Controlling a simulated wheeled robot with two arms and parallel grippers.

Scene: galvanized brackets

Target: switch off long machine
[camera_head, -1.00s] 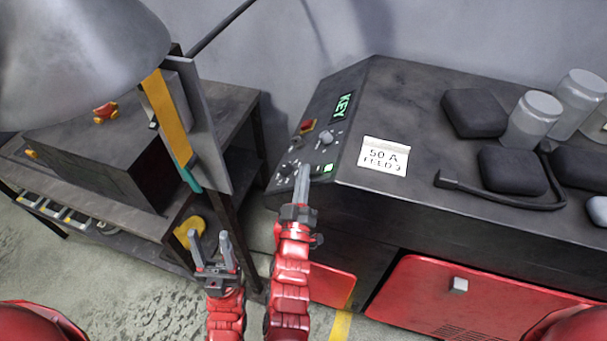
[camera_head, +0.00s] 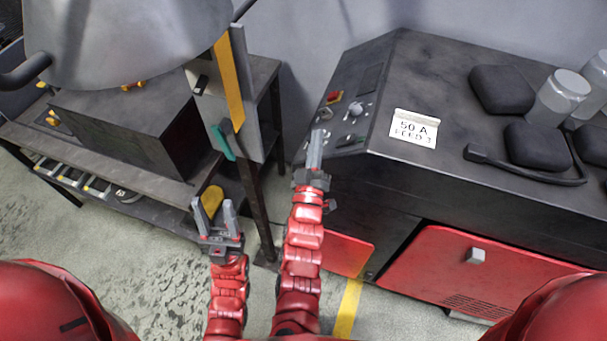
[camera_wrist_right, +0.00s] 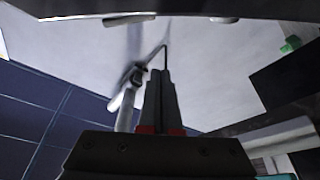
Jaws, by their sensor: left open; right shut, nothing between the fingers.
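The long machine (camera_head: 450,75) is a dark grey cabinet on the right with a sloping control panel (camera_head: 342,110) at its left end. My left gripper (camera_head: 213,207) is open and empty, lower and to the left.
A workbench (camera_head: 270,85) with a dark box (camera_head: 140,125) and a large metal hood (camera_head: 125,40) stands at the left. Black pads (camera_head: 502,90), jars (camera_head: 558,98) and a "50 A FEED 3" label (camera_head: 414,128) are on the machine. Floor is clear at lower left.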

